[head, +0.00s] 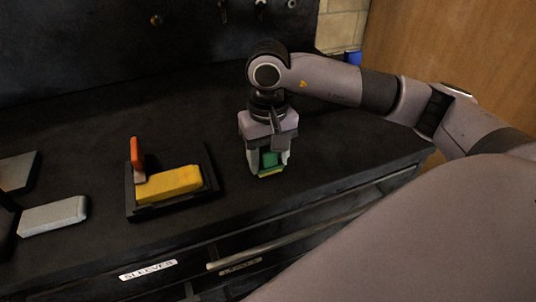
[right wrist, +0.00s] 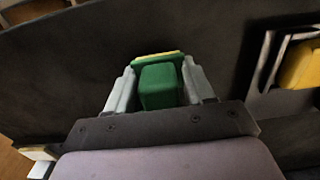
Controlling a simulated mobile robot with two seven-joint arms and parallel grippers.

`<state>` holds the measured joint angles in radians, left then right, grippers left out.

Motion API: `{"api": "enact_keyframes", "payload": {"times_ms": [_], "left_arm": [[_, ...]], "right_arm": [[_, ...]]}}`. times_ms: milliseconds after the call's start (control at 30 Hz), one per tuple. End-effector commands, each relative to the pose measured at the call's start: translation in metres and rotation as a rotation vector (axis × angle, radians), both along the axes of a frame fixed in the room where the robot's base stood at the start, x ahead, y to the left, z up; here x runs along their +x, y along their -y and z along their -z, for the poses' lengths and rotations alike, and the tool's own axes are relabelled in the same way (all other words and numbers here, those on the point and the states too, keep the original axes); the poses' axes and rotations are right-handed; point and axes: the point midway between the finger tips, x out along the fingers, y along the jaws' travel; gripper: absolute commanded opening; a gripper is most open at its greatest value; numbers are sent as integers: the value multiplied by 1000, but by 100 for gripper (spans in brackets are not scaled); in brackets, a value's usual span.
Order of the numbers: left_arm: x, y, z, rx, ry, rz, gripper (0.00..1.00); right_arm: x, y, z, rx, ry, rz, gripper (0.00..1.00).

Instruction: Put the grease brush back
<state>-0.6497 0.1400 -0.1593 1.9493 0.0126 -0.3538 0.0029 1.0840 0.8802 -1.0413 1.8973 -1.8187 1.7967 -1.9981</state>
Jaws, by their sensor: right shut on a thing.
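My right gripper (head: 268,160) points down over the dark bench top, right of the black tray. It is shut on a green block with a yellow edge (head: 270,161), which also shows between the fingers in the right wrist view (right wrist: 158,86). I cannot tell for sure whether this block is the grease brush, or whether it touches the bench. An orange upright piece (head: 137,153) stands at the back left of the black tray (head: 172,208), by a yellow block (head: 168,184) lying in it. My left gripper is not in view.
A pale block (head: 53,216) and a grey flat piece (head: 17,171) lie at the left. The bench front has drawers, one labelled SLEEVES (head: 148,270). A dark back panel (head: 100,40) stands behind. The bench between tray and gripper is clear.

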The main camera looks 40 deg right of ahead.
Motion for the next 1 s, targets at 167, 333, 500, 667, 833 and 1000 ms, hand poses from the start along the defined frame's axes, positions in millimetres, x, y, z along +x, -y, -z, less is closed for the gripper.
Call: {"api": "enact_keyframes", "payload": {"times_ms": [167, 333, 500, 667, 833, 1000], "left_arm": [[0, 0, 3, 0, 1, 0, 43], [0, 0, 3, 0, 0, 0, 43], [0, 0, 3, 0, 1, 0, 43], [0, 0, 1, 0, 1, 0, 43], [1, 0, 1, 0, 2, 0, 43], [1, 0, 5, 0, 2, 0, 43]], "right_arm": [[0, 0, 2, 0, 0, 0, 24], [0, 0, 2, 0, -1, 0, 78], [0, 0, 2, 0, -1, 0, 78], [0, 0, 0, 0, -1, 0, 78], [1, -1, -18, 1, 5, -1, 78], [1, -1, -57, 2, 7, -1, 78]]}}
